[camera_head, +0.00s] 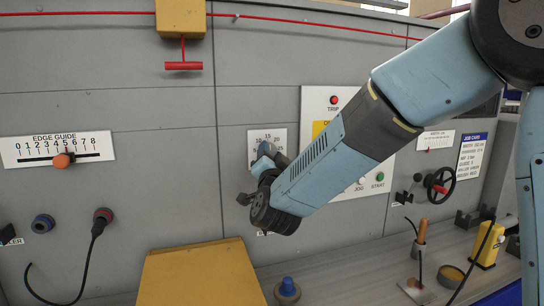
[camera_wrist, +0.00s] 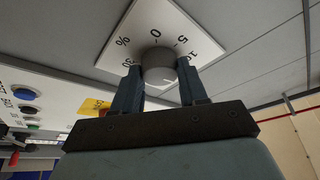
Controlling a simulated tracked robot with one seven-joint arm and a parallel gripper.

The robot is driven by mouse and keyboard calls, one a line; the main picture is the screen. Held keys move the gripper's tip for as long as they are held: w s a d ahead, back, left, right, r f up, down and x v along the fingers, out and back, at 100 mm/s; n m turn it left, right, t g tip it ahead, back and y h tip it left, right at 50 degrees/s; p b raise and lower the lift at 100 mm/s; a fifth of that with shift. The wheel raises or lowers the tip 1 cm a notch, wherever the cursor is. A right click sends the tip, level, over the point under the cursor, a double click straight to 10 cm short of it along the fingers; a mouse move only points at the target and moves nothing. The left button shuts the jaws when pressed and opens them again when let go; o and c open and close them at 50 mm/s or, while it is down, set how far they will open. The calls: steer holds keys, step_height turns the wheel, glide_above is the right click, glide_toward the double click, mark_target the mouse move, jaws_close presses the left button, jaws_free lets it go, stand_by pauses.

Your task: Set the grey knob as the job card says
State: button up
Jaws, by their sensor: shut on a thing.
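The grey knob (camera_wrist: 158,62) sits on a white dial plate (camera_wrist: 190,20) in the wrist view. The readable marks are %, 0 and 5, with a partly covered 10 and 30. My gripper (camera_wrist: 158,70) has one finger on each side of the knob and is shut on it. I cannot make out the knob's pointer. In the head view, the dial plate (camera_head: 280,133) shows above my wrist, which hides the knob. The job card (camera_head: 472,155) hangs at the far right with a blue heading; its lines are too small to read surely.
An edge guide scale (camera_head: 58,148) with an orange slider is at left. A red pull handle (camera_head: 183,66) hangs above. A black handwheel (camera_head: 440,185) is at right. A yellow box (camera_head: 200,275) and a blue-topped button (camera_head: 287,290) stand below my wrist.

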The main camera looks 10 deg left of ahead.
steer(key=shift+w+d+m+h, duration=0.2)
steer(key=shift+m+h, duration=0.2)
steer(key=shift+m, duration=0.4)
steer(key=o, duration=1.1)
steer(key=shift+c, duration=0.2)
steer(key=shift+s+a, duration=0.1)
steer(key=shift+s+f, duration=0.1)
steer(key=shift+s, duration=0.15)
steer(key=v, duration=1.3)
